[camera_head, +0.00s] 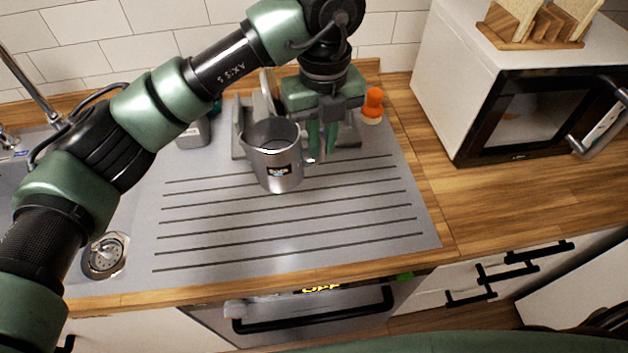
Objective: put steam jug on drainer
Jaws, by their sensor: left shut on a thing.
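The steam jug (277,167) is a metal cup with a small dark label, in the middle of the head view. My left gripper (318,150) points down at the jug's right side and is shut on it, around its handle side. The jug looks upright and is over the back part of the grey ribbed drainer (290,238). I cannot tell whether its base touches the drainer. My right gripper is not in view.
A grey rack (239,141) and a grey container (194,133) stand behind the jug. An orange-topped bottle (372,104) is to its right. A white microwave (480,90) stands on the right counter. The drainer's front is clear.

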